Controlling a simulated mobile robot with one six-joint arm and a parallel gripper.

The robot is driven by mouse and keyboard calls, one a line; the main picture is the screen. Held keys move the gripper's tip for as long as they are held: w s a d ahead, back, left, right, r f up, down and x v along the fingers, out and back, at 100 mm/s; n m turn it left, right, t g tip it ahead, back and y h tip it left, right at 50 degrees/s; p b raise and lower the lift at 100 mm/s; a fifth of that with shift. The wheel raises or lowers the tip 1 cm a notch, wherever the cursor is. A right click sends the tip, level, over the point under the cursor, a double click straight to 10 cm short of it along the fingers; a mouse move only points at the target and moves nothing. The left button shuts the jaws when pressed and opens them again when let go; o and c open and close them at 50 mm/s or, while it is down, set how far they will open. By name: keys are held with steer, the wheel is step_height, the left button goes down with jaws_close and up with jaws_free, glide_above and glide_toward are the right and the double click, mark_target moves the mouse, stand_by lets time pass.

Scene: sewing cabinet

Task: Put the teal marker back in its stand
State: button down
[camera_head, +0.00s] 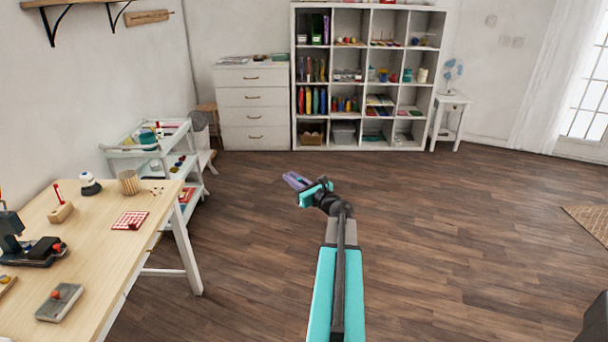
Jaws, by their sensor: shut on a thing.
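My gripper (292,180) is at the end of my teal arm, over the floor in the middle of the view, to the right of the wooden table. Its purple fingers point up and left, away from the camera. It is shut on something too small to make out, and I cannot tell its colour. I cannot pick out the teal marker for certain. A small wooden block (61,213) with a red stick upright in it stands on the table at the left. It may be the stand, but I cannot tell.
The wooden table (95,246) also holds a woven cup (130,183), a red checked pad (130,220), a grey block (60,302) and a dark machine (30,245). A white cart (150,153) stands behind it. Drawers and shelves line the back wall. The floor is clear.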

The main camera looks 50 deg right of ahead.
steer(key=w+a+f+n+y, duration=0.15)
steer(key=w+a+y, duration=0.25)
steer(key=a, duration=0.7)
steer(key=w+a+n+g+y, duration=0.1)
steer(key=w+a+n+y, duration=0.2)
steer(key=a, duration=0.7)
steer(key=w+a+n+y, duration=0.2)
steer(key=w+a+y, duration=0.2)
steer(key=a, duration=0.7)
steer(key=s+a+n+g+y, duration=0.2)
steer(key=a+n+g+y, duration=0.1)
steer(key=a, duration=1.1)
steer(key=s+a+f+n+g+y, duration=0.1)
steer(key=s+a+n+g+y, duration=0.1)
steer(key=a, duration=1.2)
steer(key=n+g+y, duration=0.1)
steer(key=n+y, duration=0.1)
steer(key=shift+f+y, duration=0.2)
steer(key=shift+y, duration=0.2)
steer(key=shift+d, duration=0.1)
